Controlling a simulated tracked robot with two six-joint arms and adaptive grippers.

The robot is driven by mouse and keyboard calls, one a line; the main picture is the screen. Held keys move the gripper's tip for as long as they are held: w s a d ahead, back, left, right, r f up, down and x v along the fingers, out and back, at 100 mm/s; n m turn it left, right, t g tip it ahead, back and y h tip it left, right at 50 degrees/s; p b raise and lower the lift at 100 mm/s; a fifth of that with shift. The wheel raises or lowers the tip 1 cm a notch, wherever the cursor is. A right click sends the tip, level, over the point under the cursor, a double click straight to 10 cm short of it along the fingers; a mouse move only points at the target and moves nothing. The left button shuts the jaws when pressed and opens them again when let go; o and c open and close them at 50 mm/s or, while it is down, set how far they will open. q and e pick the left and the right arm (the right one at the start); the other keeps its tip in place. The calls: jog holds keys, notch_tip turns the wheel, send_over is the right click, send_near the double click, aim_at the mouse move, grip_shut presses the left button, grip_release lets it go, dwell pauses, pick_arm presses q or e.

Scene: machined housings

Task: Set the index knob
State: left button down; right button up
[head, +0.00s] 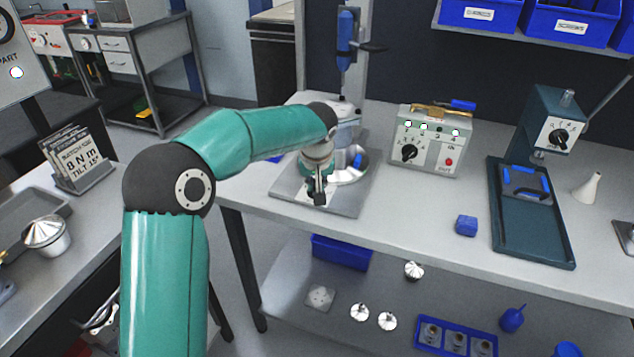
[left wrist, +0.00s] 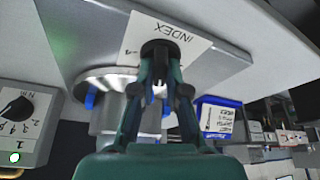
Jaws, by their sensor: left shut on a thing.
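The index knob (left wrist: 160,47) is a dark round knob on a white plate marked INDEX (left wrist: 178,30), seen in the left wrist view. The plate is on the front of a grey fixture base (head: 352,203). My left gripper (head: 317,192) reaches down to the front of this base. In the left wrist view my left gripper (left wrist: 161,62) has its fingers closed around the knob. The fingers hide part of the knob and its pointer, so its setting cannot be read. My right gripper is in neither view.
A grey box (head: 428,145) with a black dial stands right of the fixture. A dark green press (head: 552,120) stands further right. A blue block (head: 466,225) lies near the bench's front edge.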

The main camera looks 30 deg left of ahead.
pick_arm(q)
jog(key=shift+m, duration=0.3)
jog(key=m+h+p, duration=0.1)
jog(key=m, duration=0.1)
jog(key=shift+a+r+m+t, duration=0.1)
jog(key=shift+m+t, duration=0.2)
jog(key=shift+t, duration=0.1)
jog(key=m+h+p, duration=0.1)
jog(key=m+p, duration=0.1)
jog(key=m, duration=0.1)
jog(key=shift+m+h, duration=0.3)
jog(key=shift+m, duration=0.1)
jog(key=shift+a+m+h+p, duration=0.1)
jog(key=shift+m+h+p, duration=0.25)
jog(key=shift+m, duration=0.55)
jog(key=c, duration=1.2)
grip_release()
